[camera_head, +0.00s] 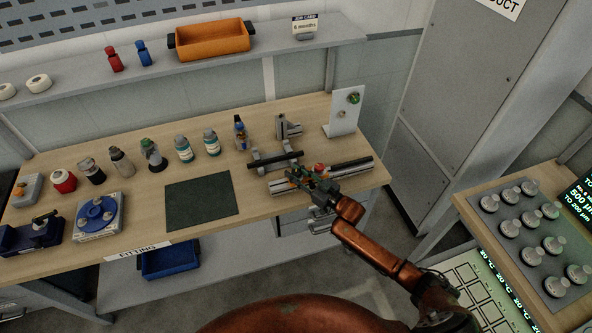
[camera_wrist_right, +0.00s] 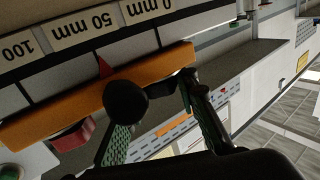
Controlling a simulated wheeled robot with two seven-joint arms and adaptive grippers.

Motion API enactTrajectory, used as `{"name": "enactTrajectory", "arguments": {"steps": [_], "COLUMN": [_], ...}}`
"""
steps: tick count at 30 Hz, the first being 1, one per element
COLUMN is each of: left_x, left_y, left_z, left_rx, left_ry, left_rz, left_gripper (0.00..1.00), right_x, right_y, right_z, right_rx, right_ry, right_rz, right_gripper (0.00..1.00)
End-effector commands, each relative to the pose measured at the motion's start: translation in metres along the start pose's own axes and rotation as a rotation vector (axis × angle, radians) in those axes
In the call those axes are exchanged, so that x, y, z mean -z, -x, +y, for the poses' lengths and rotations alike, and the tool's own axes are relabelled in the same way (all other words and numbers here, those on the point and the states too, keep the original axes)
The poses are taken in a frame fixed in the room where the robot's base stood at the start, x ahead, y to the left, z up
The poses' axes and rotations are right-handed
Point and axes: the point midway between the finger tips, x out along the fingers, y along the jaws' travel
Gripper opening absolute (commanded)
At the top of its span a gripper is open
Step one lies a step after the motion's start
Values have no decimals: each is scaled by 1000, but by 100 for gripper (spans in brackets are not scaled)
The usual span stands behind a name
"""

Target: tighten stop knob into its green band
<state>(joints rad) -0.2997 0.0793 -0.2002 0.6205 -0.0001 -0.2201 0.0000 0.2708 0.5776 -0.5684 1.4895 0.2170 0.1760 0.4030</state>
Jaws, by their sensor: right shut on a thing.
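In the right wrist view, a black round knob (camera_wrist_right: 126,100) stands in front of an orange slide bar (camera_wrist_right: 35,122) between the two fingers of my right gripper (camera_wrist_right: 157,95). The gripper is shut on the knob. A red pointer (camera_wrist_right: 105,68) above the bar lies by a scale (camera_wrist_right: 70,35) marked 0 mm, 50 mm and 100. In the head view my right gripper (camera_head: 302,178) is over the rail fixture (camera_head: 350,168) at the bench's right end. A green dial (camera_head: 354,98) is on an upright white panel; I cannot tell if it carries the knob's band. My left gripper is out of view.
Several bottles, such as one with a pale label (camera_head: 184,150), stand left of the fixture. A dark green mat (camera_head: 202,201) lies bare on the bench. An orange bin (camera_head: 212,40) sits on the shelf behind. A knob console (camera_head: 528,235) stands at right.

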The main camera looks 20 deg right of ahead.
Motion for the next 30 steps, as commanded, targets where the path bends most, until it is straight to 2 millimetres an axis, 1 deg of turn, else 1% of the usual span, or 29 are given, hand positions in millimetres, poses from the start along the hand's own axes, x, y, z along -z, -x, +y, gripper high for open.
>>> {"name": "enactTrajectory", "arguments": {"steps": [1, 12, 19, 30], "left_x": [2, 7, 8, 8], "left_y": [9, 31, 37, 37], "left_z": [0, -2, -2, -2], "left_rx": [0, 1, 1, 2], "left_ry": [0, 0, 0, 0], "left_rz": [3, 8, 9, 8], "left_gripper": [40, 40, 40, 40], "right_x": [7, 6, 5, 3], "right_y": [-1, -2, -1, 0], "right_z": [-2, -1, 1, 2], "right_rx": [-25, -203, -276, -285], "right_ry": [-7, -6, -1, 3], "right_rz": [8, 11, 8, 5], "right_gripper": [3, 3, 3, 3]}}
